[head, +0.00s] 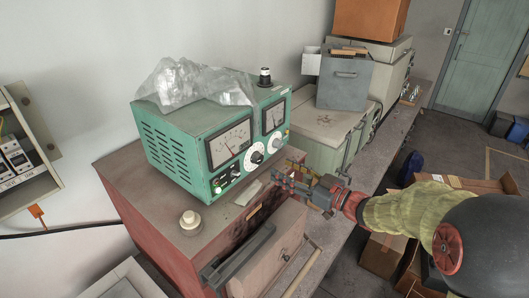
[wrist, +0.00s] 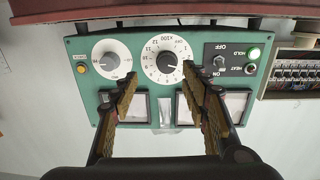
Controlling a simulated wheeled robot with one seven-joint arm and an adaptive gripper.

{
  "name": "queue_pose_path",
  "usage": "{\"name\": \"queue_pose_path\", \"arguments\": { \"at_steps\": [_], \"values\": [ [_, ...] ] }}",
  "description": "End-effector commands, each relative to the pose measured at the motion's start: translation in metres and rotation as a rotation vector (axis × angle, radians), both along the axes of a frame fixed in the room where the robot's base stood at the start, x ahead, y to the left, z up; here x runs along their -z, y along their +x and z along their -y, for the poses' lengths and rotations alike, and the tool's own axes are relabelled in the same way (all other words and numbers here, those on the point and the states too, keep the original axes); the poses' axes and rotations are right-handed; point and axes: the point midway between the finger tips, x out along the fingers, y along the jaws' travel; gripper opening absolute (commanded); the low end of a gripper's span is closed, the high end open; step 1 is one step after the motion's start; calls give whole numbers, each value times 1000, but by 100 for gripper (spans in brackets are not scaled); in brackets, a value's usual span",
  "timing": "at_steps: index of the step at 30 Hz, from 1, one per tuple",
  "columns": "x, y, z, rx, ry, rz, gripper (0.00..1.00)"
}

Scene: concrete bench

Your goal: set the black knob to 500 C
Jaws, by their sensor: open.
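The green instrument box (head: 176,161) stands on the red cabinet, with its front panel toward my gripper. The black knob (wrist: 166,62) sits in the middle of the larger white dial (wrist: 150,71), marked x100, upside down in the wrist view. In the head view the same dial (head: 254,158) is on the lower front panel. Its pointer is too small to read surely. My gripper (head: 285,178) is open and empty in front of the panel, apart from the knob. In the wrist view its fingers (wrist: 161,82) stand either side of the knob's line, over the meters.
Clear plastic wrap (head: 188,82) lies on the box. A cream knob (head: 190,220) stands on the cabinet top.

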Motion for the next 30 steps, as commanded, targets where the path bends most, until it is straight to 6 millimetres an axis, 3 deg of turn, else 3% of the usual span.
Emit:
{"name": "queue_pose_path", "arguments": {
  "at_steps": [5,18,30],
  "values": [
    [0,0,-12,-42,24,-3,46],
    [0,37,-60,-39,23,-2,46],
    [0,43,-66,-36,21,-1,46]
  ]
}}
